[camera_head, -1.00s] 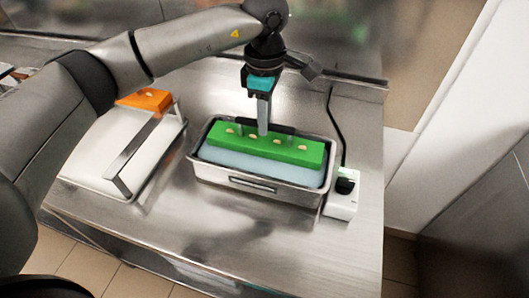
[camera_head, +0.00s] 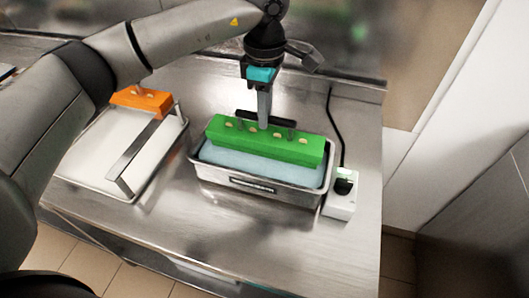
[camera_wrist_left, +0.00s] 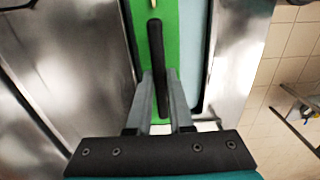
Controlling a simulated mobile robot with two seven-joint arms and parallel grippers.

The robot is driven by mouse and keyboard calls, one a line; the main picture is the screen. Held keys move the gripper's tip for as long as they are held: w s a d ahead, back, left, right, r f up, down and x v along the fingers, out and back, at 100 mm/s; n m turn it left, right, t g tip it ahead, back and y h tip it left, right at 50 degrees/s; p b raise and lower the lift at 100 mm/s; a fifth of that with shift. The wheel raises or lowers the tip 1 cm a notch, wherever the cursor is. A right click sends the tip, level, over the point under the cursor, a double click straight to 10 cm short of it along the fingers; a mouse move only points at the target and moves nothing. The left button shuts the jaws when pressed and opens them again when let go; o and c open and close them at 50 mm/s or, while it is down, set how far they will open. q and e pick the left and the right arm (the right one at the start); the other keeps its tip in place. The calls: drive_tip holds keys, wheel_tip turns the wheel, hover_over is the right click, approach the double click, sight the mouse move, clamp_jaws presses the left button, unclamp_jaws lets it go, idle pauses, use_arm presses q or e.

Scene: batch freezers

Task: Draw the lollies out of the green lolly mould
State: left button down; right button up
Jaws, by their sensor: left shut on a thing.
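The green lolly mould (camera_head: 262,146) is a long block with several pale lolly ends in its top. It sits in a metal tub (camera_head: 256,185) of pale blue liquid, with much of its front face above the liquid. A dark bar handle (camera_head: 281,121) stands above the mould on thin posts. My left gripper (camera_head: 264,124) points down from above and is shut on this handle. In the left wrist view the handle (camera_wrist_left: 156,50) runs between the fingers, over the green mould (camera_wrist_left: 172,30). How deep the mould's lower part sits is hidden. My right gripper is not in view.
An orange mould (camera_head: 143,98) stands at the left, behind a white lidded container (camera_head: 100,155) with a metal bar handle. A small white device (camera_head: 341,204) with a black cable stands right of the tub. The steel counter's front is clear.

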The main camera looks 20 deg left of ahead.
use_arm(q)
drive_tip(key=shift+r, duration=0.4)
drive_tip(key=shift+r+p, duration=2.35)
drive_tip(key=shift+r, duration=1.3)
